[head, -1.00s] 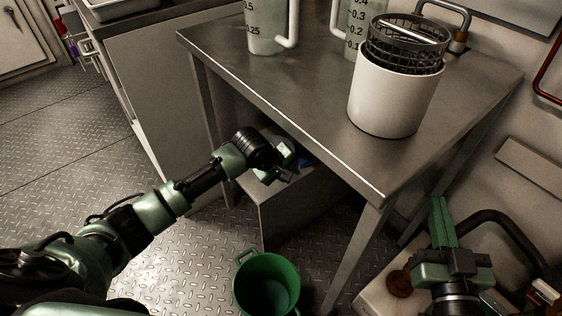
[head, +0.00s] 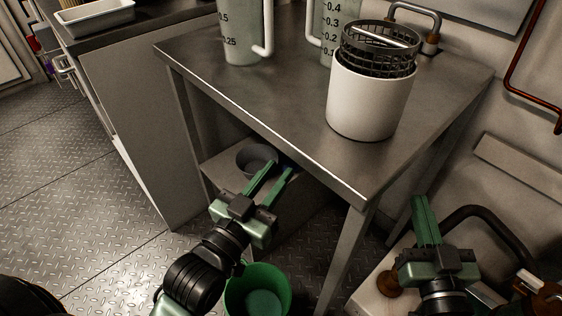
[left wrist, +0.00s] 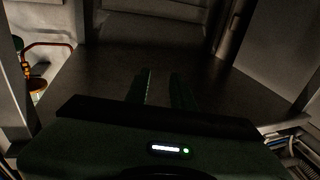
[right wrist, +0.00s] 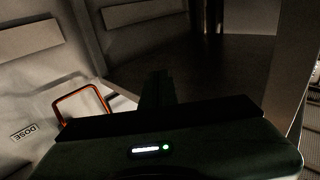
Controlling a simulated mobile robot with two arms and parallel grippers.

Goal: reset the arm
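My left gripper (head: 280,168) is in front of the low shelf under the steel table, fingers pointing in below the table's front edge. Its two green fingers are apart with nothing between them; the gap also shows in the left wrist view (left wrist: 160,78). My right gripper (head: 424,203) is to the right of the table, fingers pointing up in the picture. Its fingers are together with nothing seen in them, also in the right wrist view (right wrist: 157,80).
The steel table (head: 260,98) carries a white canister (head: 368,105) with a mesh basket (head: 378,48) and two measuring jugs. A dark bowl (head: 255,158) sits on the low shelf (head: 222,160) beside my left fingers. A green bucket (head: 232,292) stands on the floor below my left wrist.

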